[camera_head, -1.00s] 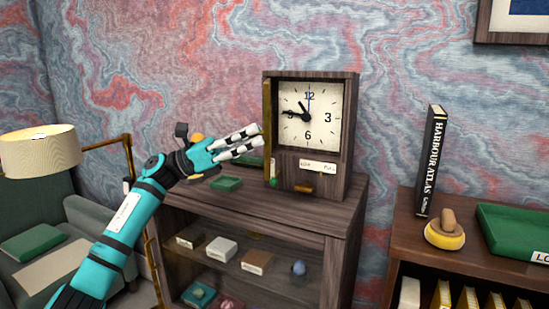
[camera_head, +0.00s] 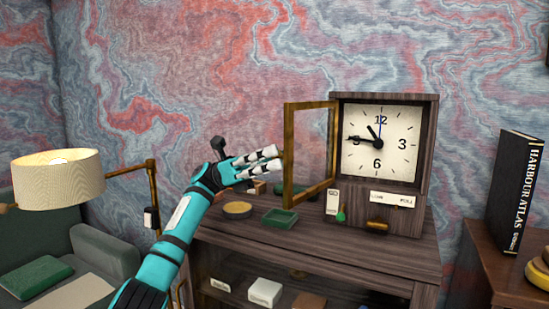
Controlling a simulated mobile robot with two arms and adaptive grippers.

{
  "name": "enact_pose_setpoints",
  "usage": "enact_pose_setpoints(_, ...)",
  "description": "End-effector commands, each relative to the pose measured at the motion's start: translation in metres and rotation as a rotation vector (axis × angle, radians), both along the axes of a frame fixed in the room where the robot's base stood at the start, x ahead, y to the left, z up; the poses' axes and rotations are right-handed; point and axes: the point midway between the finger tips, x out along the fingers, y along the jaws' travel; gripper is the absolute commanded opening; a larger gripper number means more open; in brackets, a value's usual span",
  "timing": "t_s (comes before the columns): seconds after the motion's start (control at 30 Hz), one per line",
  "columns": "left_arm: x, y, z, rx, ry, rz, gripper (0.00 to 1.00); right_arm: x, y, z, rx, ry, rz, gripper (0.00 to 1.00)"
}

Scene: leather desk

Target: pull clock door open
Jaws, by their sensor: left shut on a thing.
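The clock (camera_head: 427,150) is a dark wooden box with a white dial, standing upright on the cabinet. Its door (camera_head: 289,150) is a brass-coloured frame, swung out to the left of the dial and standing open, with the wall visible through it. My left gripper (camera_head: 278,158) has teal and white-and-black parts. Its fingertips meet the door's outer left edge and are shut on it; the exact contact is small to see. My right gripper is not in view.
A brass pull (camera_head: 377,225) sits low on the clock. A lamp (camera_head: 58,180) stands left, and a book (camera_head: 515,195) stands right.

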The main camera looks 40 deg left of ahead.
Motion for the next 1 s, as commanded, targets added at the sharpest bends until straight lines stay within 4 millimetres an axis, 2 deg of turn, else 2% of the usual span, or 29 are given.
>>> enact_pose_setpoints(0.43, -0.0004, 0.0001, 0.0000, 0.002, -0.003, -0.006, 0.00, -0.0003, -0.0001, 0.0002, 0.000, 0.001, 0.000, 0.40)
enact_pose_setpoints(0.47, -0.0004, 0.0001, 0.0000, 0.002, -0.003, -0.006, 0.22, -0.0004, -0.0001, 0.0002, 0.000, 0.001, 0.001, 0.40)
enact_pose_setpoints(0.63, -0.0003, 0.0000, 0.0000, 0.001, -0.001, -0.006, 0.44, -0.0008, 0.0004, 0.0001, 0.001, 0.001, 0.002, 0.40)
enact_pose_setpoints(0.9, -0.0002, 0.0006, -0.0002, 0.001, 0.000, -0.006, 0.45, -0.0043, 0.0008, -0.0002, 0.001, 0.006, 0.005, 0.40)
enact_pose_setpoints(1.0, 0.0006, 0.0065, -0.0023, 0.000, 0.001, -0.005, 0.45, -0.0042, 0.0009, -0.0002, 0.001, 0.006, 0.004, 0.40)
